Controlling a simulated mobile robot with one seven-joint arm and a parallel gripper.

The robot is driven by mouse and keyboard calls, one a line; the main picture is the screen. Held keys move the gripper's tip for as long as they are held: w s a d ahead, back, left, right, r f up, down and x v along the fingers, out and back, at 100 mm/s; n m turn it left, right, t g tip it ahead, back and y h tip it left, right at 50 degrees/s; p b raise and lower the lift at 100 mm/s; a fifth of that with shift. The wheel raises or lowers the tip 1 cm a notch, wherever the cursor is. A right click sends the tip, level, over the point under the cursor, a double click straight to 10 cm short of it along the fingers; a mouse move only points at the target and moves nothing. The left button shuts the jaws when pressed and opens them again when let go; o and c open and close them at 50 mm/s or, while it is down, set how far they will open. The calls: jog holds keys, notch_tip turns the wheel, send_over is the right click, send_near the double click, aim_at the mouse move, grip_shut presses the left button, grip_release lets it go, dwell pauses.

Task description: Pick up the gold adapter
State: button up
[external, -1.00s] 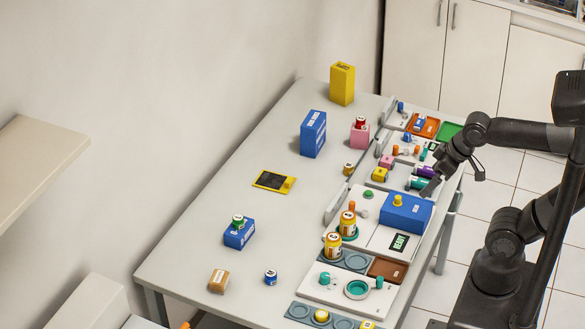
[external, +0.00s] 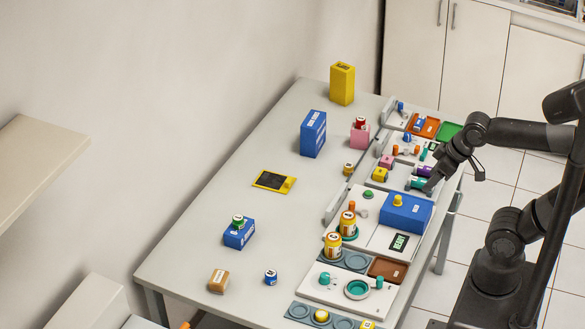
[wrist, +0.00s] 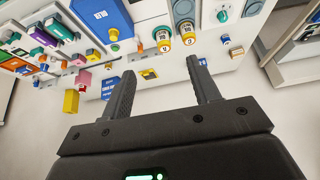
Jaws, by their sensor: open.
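A small gold piece (external: 397,200) stands on top of a blue box (external: 405,213) at the right of the table; it also shows in the wrist view (wrist: 114,36), beyond my left finger. Another small gold-brown piece (external: 348,168) with a pale label sits on the bare table near the strip of trays. I cannot tell for certain which is the gold adapter. My gripper (external: 430,188) is above the right edge of the table, just behind the blue box. In the wrist view my gripper (wrist: 160,68) is open, with nothing between its fingers.
A pink block (external: 359,137), a tall blue box (external: 313,134) and a yellow box (external: 342,84) stand farther back. Colored fittings crowd the area around my gripper. The left middle of the table is mostly clear.

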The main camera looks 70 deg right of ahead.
jog(key=w+d+m+h, duration=0.15)
jog(key=w+d, duration=0.25)
jog(key=w, duration=0.6)
jog(key=m+g, duration=0.3)
jog(key=m, duration=0.2)
send_over(349, 165)
jog(key=s+a, duration=0.2)
notch_tip(349, 165, down, 18)
jog(key=x, duration=1.1)
jog(key=shift+s+d+f, duration=0.1)
jog(key=shift+s+d, duration=0.1)
jog(key=shift+d, duration=0.1)
jog(key=shift+c, duration=0.2)
jog(key=c, duration=1)
